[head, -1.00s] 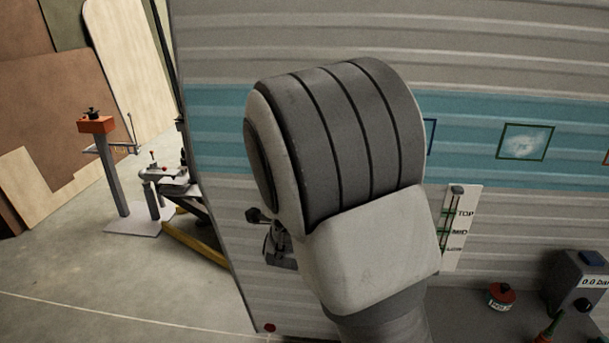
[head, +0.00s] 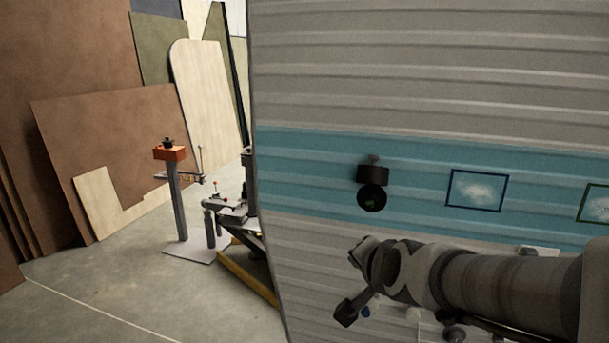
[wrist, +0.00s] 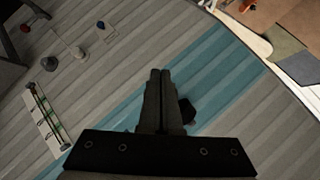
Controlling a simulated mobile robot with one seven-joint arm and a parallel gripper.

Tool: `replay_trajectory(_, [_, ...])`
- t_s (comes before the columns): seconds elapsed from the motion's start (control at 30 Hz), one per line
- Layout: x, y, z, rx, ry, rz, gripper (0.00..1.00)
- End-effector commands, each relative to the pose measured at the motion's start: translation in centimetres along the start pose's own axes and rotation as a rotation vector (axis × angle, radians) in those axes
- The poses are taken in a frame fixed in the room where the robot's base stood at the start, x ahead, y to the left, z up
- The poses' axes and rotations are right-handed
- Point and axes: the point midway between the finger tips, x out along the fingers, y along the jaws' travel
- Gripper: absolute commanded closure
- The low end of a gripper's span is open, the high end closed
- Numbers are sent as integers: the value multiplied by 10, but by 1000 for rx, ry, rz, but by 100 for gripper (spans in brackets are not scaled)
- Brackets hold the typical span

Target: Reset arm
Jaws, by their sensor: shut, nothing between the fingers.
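My gripper (wrist: 160,73) is shut and empty in the wrist view, its two dark fingers side by side. Behind them lies the ribbed camper wall with its blue band. How far the fingers are from the wall is hard to tell.
The camper wall (head: 420,70) fills the right side. A black fitting (head: 372,185) sticks out from its blue band, above my arm's end, beside a framed picture (head: 477,190). An orange-topped post (head: 170,155) stands on open floor at left, before leaning boards (head: 110,140).

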Motion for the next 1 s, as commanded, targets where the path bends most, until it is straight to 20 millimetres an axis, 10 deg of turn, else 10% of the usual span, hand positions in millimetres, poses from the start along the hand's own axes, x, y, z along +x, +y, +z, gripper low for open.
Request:
replay_trajectory(0.5, [-153,93,49,-774,-368,285,100])
replay_trajectory(1.0, [-168,106,54,-840,-415,324,100])
